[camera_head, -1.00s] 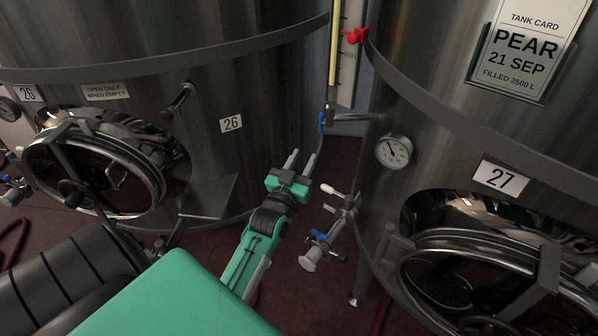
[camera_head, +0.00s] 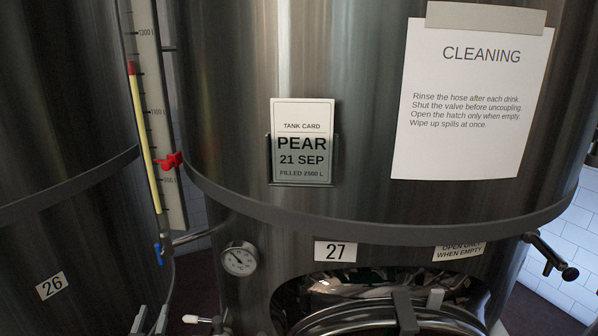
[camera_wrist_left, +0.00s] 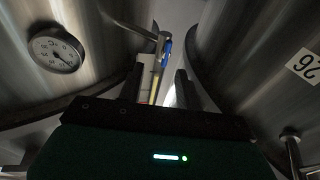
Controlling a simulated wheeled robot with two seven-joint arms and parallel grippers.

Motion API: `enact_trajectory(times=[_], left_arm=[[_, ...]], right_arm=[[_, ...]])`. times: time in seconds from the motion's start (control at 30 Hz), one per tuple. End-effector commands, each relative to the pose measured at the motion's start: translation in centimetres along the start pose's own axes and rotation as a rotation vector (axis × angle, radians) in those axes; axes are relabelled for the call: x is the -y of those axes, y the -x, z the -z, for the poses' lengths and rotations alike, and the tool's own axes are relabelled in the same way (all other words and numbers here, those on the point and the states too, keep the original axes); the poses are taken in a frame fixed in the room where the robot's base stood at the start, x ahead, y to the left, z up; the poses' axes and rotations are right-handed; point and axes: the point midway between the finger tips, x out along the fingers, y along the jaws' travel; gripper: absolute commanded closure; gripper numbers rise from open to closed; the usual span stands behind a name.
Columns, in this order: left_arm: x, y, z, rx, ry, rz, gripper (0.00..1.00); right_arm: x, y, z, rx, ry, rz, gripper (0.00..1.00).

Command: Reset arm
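My left gripper (camera_head: 151,319) shows only by its two fingertips at the bottom edge of the head view, left of centre. In the left wrist view the fingers (camera_wrist_left: 158,86) stand apart with nothing between them. The sight tube (camera_wrist_left: 154,88) and its blue-handled valve (camera_wrist_left: 165,48) show in the gap, beyond the fingers. In the head view the blue valve (camera_head: 159,254) is above the fingertips. The rest of my left arm is out of the head view. My right gripper is in no view.
Tank 27 (camera_head: 230,80) fills the middle, with a tank card (camera_head: 303,140), a cleaning notice (camera_head: 470,105), a gauge (camera_head: 239,259) and a hatch (camera_head: 380,318). Tank 26 (camera_head: 60,100) is at left. A level scale with a red marker (camera_head: 172,161) stands in the narrow gap between them.

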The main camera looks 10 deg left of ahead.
Motion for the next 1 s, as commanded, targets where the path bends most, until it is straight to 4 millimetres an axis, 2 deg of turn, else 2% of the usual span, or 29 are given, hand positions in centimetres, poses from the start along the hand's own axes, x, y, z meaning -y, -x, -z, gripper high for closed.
enact_trajectory(times=[0.17,0.27,0.5,0.7,1.0], left_arm=[[-3.7,3.7,-3.6,0.269,-0.028,-0.098,0.65],[-5.7,6.8,-5.7,0.444,-0.051,-0.152,0.65],[-8.9,16.3,-9.1,0.86,-0.117,-0.248,0.65],[-9.8,23.3,-9.8,1.121,-0.167,-0.287,0.65],[-9.8,30.8,-9.1,1.384,-0.225,-0.312,0.65]], right_arm=[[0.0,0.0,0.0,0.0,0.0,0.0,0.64],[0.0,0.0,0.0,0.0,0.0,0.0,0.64],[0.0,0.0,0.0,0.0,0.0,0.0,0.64],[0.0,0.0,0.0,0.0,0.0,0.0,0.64],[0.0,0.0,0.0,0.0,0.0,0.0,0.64]])
